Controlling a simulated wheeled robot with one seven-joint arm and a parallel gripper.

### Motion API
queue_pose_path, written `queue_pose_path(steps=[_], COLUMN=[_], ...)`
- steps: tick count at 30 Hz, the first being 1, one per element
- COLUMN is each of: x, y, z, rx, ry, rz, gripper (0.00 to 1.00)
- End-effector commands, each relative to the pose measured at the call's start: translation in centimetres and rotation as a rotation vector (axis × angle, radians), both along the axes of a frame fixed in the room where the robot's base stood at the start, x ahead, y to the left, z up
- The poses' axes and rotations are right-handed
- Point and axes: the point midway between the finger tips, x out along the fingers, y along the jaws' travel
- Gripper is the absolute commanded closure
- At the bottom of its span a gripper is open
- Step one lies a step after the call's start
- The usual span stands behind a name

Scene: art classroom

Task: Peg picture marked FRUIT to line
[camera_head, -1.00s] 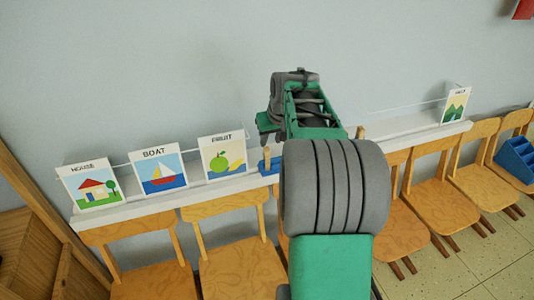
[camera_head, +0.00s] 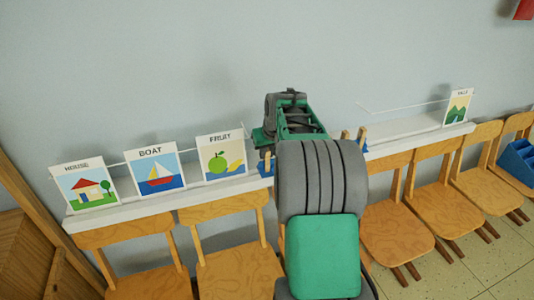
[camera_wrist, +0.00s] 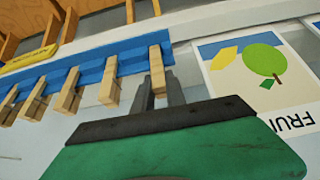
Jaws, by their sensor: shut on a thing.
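The picture marked FRUIT (camera_head: 220,158), a green apple-like fruit and a yellow shape, leans upright on the white ledge, right of the BOAT picture. It also shows in the wrist view (camera_wrist: 250,62), right of my gripper. My gripper (camera_wrist: 158,84) is shut on the end wooden peg (camera_wrist: 160,54) of a row on a blue strip (camera_wrist: 128,58). The peg appears to be still at the strip. In the head view my arm hides the gripper and most of the strip. The thin line (camera_head: 412,106) runs above the ledge at right; my arm covers its middle.
The BOAT picture (camera_head: 154,170) and HOUSE picture (camera_head: 85,186) stand at left on the ledge (camera_head: 150,205). A picture with green hills (camera_head: 457,106) is at far right. Several wooden chairs (camera_head: 395,228) stand along the ledge. A blue holder (camera_head: 520,160) is at right.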

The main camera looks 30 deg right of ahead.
Motion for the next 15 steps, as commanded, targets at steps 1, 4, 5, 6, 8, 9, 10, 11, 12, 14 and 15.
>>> queue_pose_path(steps=[1,4,5,6,8,9,10,11,12,14,15], x=[0.0,0.0,0.0,0.0,0.0,0.0,0.0,0.0,0.0,0.0,0.0], y=[0.0,0.0,0.0,0.0,0.0,0.0,0.0,0.0,0.0,0.0,0.0], z=[0.0,0.0,0.0,0.0,0.0,0.1,0.2,0.4,0.6,1.0,1.2], rx=[0.0,0.0,0.0,0.0,0.0,0.0,0.0,0.0,0.0,0.0,0.0], ry=[0.0,0.0,0.0,0.0,0.0,0.0,-0.001,-0.001,-0.001,-0.001,-0.001], rz=[0.0,0.0,0.0,0.0,0.0,0.0,0.0,0.0,0.0,0.0,0.0], gripper=[0.93,1.0,1.0,1.0,1.0,1.0,1.0,1.0,1.0,1.0,1.0])
